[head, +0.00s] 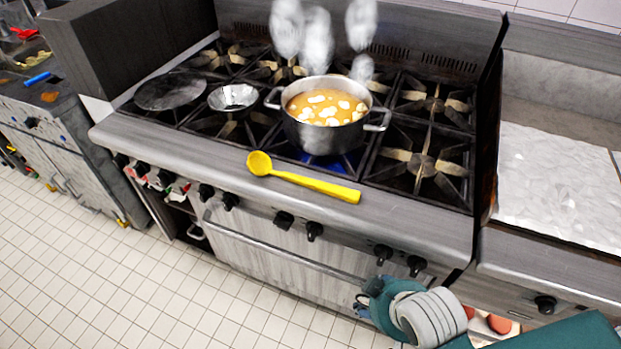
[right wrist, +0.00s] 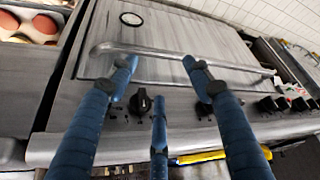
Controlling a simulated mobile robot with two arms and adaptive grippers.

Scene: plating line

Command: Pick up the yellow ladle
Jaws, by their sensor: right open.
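The yellow ladle (head: 305,179) lies on the stove's front ledge in the head view, bowl to the left and handle to the right. Part of it shows as a yellow strip (right wrist: 200,155) low in the right wrist view, partly behind a finger. My right gripper (head: 366,298) is in front of the stove, below the ladle and to its right, apart from it. In the right wrist view my right gripper's blue fingers (right wrist: 158,66) are spread with nothing between them, facing the oven front. My left gripper is out of view.
A steaming pot of soup (head: 325,137) stands on the stove (head: 415,222) just behind the ladle. A small metal bowl (head: 233,97) and a dark pan (head: 171,91) sit to its left. Knobs (head: 314,231) and an oven handle (head: 290,250) project from the front. The tiled floor is clear.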

